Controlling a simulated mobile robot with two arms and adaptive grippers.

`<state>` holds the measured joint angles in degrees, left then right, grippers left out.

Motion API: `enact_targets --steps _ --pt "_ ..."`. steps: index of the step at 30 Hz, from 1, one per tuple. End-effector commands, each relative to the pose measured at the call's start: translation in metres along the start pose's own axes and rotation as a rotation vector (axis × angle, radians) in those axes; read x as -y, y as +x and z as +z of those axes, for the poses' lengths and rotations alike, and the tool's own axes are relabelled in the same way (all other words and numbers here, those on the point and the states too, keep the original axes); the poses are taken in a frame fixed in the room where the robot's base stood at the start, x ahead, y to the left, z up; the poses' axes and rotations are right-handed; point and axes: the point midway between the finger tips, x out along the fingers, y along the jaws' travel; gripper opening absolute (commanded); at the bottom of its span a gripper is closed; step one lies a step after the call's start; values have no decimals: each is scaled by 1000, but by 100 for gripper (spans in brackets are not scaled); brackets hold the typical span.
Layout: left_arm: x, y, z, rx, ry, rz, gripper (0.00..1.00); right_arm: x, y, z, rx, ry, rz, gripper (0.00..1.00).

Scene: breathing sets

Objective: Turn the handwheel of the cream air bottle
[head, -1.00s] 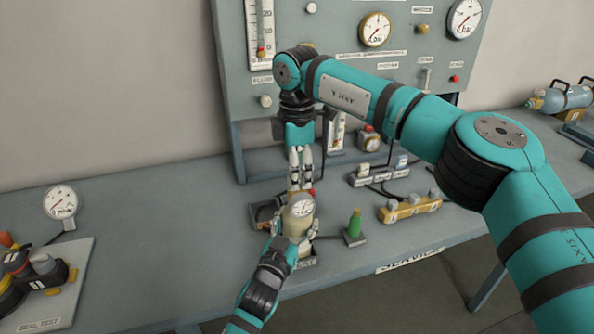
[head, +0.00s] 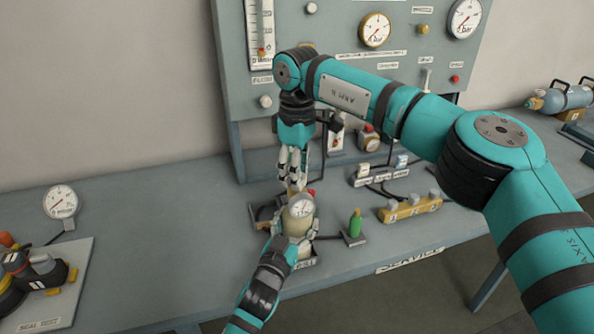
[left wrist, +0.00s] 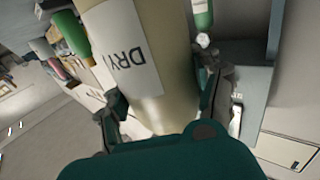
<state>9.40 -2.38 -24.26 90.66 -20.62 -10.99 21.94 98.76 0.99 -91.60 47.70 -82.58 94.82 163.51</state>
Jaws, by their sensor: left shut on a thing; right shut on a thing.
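The cream air bottle (head: 299,231) stands at the front of the bench with a round gauge (head: 302,205) near its top. My left gripper (head: 294,246) is shut around its body. The left wrist view shows the cream bottle (left wrist: 177,75), with a white label reading "DRY", between the left fingers (left wrist: 165,95). My right gripper (head: 296,184) points down from above, its fingers closed at the bottle's top behind the gauge. The handwheel is hidden by these fingers. A small red part (head: 312,193) shows beside the fingertips.
A green bottle (head: 355,223) stands close at the right, with a yellow block (head: 409,208) beyond it. The gauge panel (head: 340,75) rises behind. A seal test board (head: 60,300) is at the left. The bench between that board and the bottle is clear.

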Motion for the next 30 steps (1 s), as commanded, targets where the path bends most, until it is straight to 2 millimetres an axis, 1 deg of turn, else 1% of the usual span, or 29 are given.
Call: enact_targets --steps 15,16,21,30 --pt "-2 0 1 1 -3 3 7 -1 0 -1 -4 21 2 7" --pt "-2 0 1 1 -3 3 7 -1 0 -1 -4 21 2 41" --pt "-2 0 1 1 -4 2 7 0 0 0 -2 20 1 62" --pt "-1 0 1 2 -4 1 7 0 -3 0 -1 20 1 62"
